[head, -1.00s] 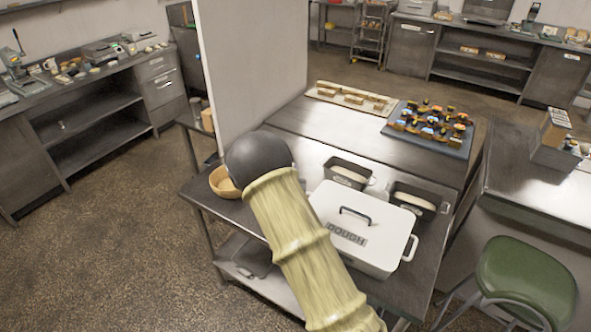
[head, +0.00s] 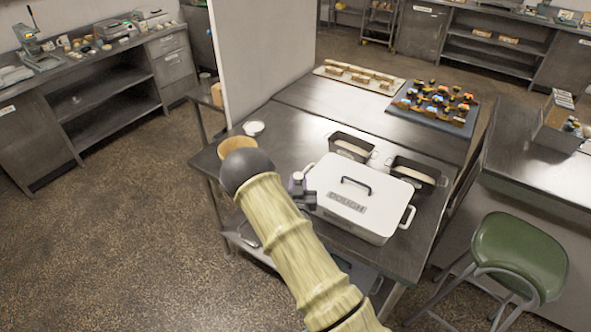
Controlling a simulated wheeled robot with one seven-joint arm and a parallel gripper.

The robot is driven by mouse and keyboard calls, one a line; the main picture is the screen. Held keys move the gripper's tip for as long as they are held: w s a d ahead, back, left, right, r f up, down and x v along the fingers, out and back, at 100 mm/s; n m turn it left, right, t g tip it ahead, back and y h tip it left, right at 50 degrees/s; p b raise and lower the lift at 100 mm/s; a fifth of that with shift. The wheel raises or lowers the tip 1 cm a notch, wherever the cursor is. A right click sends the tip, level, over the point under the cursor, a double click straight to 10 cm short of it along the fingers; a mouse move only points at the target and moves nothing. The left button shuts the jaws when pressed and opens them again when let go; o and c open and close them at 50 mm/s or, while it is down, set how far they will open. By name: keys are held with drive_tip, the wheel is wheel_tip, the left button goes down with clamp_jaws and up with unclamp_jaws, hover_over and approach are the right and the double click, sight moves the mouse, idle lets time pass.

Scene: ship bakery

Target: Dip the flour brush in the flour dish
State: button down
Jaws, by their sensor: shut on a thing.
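My gripper (head: 305,196) shows partly from behind my arm, at the left front edge of the white dough box. It is shut on what seems to be the flour brush, mostly hidden; only a small pale piece (head: 297,178) shows at the gripper. A small round white dish (head: 253,128), which looks like the flour dish, stands on the steel table, left of the loaf tins. My gripper is in front and to the right of it, clearly apart. A tan bowl (head: 232,146) stands just in front of the dish, partly covered by my arm.
The lidded dough box (head: 333,196) stands beside my gripper. Two loaf tins (head: 351,146) (head: 414,173) stand behind it. A white partition (head: 262,60) rises at the table's back left. A pastry tray (head: 400,104) and a bread board (head: 330,74) lie farther back. A green stool (head: 518,252) stands at right.

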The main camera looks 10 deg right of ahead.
drive_tip(key=s+f+n+y+b, duration=0.1)
drive_tip(key=f+b, duration=0.4)
drive_tip(key=f, duration=0.5)
drive_tip(key=s+f+n+y+b, duration=0.1)
drive_tip(key=s+f+y+b, duration=0.2)
drive_tip(key=f, duration=0.7)
drive_tip(key=s+b, duration=0.2)
drive_tip(key=shift+s+f+n, duration=0.15)
drive_tip(key=shift+s+n, duration=0.15)
drive_tip(key=shift+s, duration=0.05)
drive_tip(key=shift+a, duration=0.1)
